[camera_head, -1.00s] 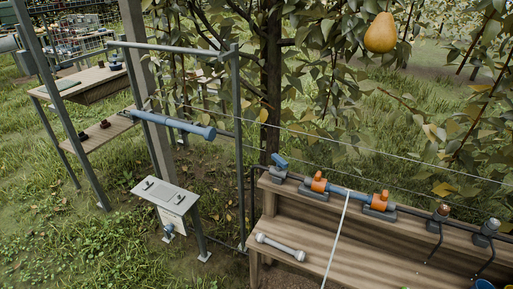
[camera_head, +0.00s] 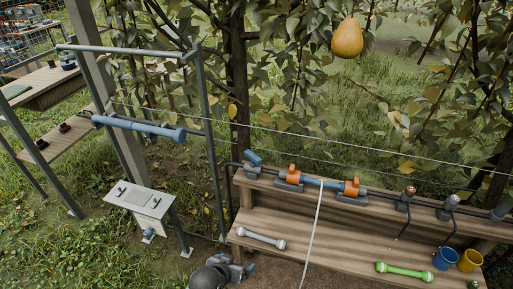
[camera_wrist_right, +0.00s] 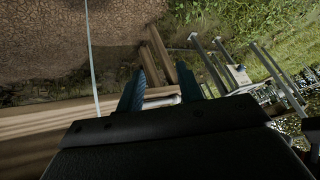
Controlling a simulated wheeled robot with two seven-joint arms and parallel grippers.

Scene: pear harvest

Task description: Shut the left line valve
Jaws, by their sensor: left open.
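Two valves with orange handles sit on a dark pipe along the back shelf of the wooden bench in the head view: a left one (camera_head: 293,175) and a right one (camera_head: 352,188), joined by a blue section (camera_head: 322,183). Both orange handles look upright. My left gripper (camera_head: 243,270) shows at the bottom of the head view, in front of the bench and below the left orange valve, apart from it. It is open and seems empty. In the right wrist view, my right gripper's fingers (camera_wrist_right: 158,90) stand apart with a gap between them.
A blue-topped fitting (camera_head: 253,159) stands at the pipe's left end. A white cord (camera_head: 314,230) crosses the bench. A pear (camera_head: 347,38) hangs above.

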